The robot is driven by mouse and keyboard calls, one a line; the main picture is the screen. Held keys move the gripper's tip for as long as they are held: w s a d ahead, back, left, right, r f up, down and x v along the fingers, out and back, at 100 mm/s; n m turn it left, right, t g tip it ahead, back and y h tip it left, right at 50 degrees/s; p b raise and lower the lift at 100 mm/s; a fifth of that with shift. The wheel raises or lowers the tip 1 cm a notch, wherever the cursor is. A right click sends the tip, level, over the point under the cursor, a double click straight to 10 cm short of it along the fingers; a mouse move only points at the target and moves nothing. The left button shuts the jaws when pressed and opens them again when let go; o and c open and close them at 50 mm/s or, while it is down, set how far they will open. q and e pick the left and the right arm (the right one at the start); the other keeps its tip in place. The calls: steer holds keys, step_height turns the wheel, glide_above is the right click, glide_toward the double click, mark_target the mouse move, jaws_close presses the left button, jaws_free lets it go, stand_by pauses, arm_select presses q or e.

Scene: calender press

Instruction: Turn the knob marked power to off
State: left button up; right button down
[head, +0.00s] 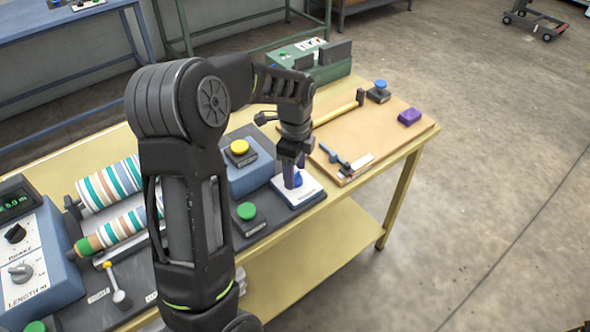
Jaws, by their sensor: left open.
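A blue knob (298,181) sits on a small white plate (312,188) at the front right of the press. The plate's lettering is too small to read, so I cannot tell whether this is the power knob. My left gripper (294,173) points down at the blue knob, its fingers open at it and partly hiding it. I cannot tell whether the fingers touch the knob. Its pointer position is hidden. My right gripper is not in view.
A blue-grey box (52,245) at left has BRAKE and LENGTH M knobs. Striped rollers (112,185) lie beside it. A wooden board (385,135) with tools lies right.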

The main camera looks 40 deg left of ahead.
arm_select(q)
steer(key=shift+f, duration=0.35)
jaws_close()
stand_by(0.4)
